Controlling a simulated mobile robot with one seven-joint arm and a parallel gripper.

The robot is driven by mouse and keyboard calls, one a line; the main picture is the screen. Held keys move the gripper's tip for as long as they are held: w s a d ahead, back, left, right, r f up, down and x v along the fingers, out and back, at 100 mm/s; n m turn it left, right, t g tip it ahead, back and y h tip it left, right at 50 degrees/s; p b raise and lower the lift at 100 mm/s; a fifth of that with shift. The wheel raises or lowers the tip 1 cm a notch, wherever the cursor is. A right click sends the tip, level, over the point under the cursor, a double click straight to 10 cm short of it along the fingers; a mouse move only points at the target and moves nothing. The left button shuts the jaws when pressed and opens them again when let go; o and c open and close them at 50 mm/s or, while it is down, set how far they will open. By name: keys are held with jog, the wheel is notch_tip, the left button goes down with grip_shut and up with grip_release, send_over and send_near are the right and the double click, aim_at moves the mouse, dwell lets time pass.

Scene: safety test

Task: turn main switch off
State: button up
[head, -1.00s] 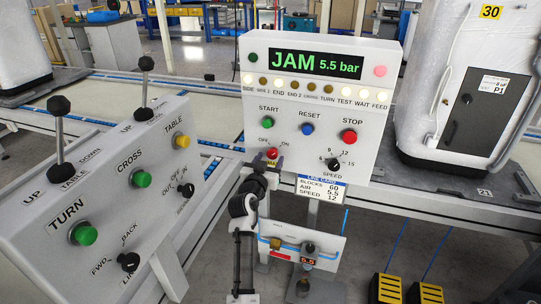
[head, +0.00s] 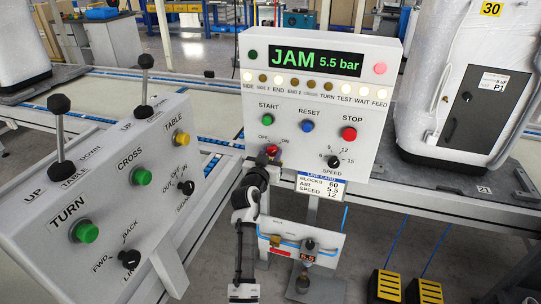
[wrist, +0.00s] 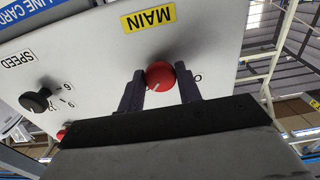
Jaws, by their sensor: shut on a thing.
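The main switch is a red knob (head: 272,150) low on the white upright panel, between OFF on its left and ON on its right. My gripper (head: 268,160) reaches it from below and in front, hiding the MAIN label in the head view. In the wrist view the red knob (wrist: 160,72) sits between the two dark fingers of my gripper (wrist: 161,84), which are shut on its sides. A white mark shows on the knob's face. The yellow MAIN label (wrist: 149,18) is visible beside it there.
The panel has green START (head: 267,120), blue RESET (head: 307,126) and red STOP (head: 349,134) buttons close above, and a black SPEED knob (head: 334,162) to the right. The display (head: 315,61) reads JAM, 5.5 bar. A sloped box with levers (head: 61,105) stands at left.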

jog(key=shift+n, duration=0.3)
jog(key=n, duration=0.3)
jog(key=shift+d, duration=0.1)
jog(key=n+p, duration=0.1)
jog(key=n, duration=0.4)
jog(key=n+p, duration=0.2)
jog(key=n, duration=0.3)
jog(key=shift+r+p, duration=0.1)
jog(key=shift+p, duration=0.2)
jog(key=shift+n+p, duration=0.9)
jog(key=shift+n, duration=1.2)
jog(key=shift+s, duration=0.1)
jog(key=o, duration=0.9)
jog(key=shift+o, duration=0.2)
jog(key=shift+s, duration=0.1)
jog(key=b+v, duration=0.2)
jog(key=v, duration=1.1)
jog(key=shift+s, duration=0.25)
